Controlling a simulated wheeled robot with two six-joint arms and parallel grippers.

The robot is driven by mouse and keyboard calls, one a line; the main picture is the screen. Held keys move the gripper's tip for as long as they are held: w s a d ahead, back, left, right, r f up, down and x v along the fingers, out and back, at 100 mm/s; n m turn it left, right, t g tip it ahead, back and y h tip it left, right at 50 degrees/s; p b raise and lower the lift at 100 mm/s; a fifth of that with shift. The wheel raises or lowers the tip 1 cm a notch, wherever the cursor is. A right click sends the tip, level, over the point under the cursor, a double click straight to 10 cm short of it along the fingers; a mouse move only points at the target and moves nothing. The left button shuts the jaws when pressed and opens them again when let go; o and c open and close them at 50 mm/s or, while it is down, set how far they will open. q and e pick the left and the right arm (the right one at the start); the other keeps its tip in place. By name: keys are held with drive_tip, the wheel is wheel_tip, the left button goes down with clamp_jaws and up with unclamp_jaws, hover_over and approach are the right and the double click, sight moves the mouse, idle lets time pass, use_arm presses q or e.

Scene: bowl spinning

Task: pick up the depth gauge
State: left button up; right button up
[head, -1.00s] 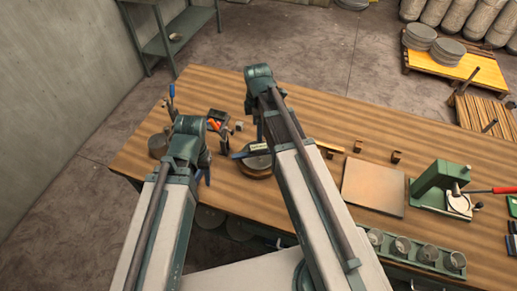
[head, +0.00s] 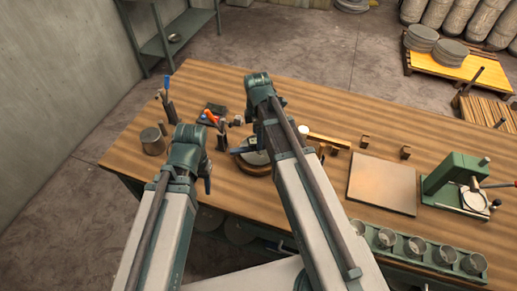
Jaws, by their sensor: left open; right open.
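I cannot tell for sure which thing is the depth gauge. A yellow-brown bar (head: 330,141) lies on the workbench just right of my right forearm, with a small pale upright piece (head: 303,129) at its left end. It is the likeliest one, and no gripper touches it. My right gripper (head: 251,113) hangs from the wrist left of the bar, jaws open, fingers mostly hidden by the arm. My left gripper (head: 208,176) is open over the bench's near left side, partly hidden by its wrist. A round dark-sided piece (head: 257,160) sits partly behind my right arm.
The wooden bench (head: 310,109) carries a flat board (head: 381,184), small brown blocks (head: 364,141), a green press (head: 455,180) and a row of cups (head: 415,246) on the right. The far middle is clear.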

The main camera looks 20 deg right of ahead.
drive_tip(key=f+b, duration=0.4)
drive_tip(key=shift+s+d, duration=0.1)
drive_tip(key=shift+s, duration=0.25)
drive_tip(key=shift+f+b, duration=0.65)
drive_tip(key=shift+r, duration=0.1)
clamp_jaws()
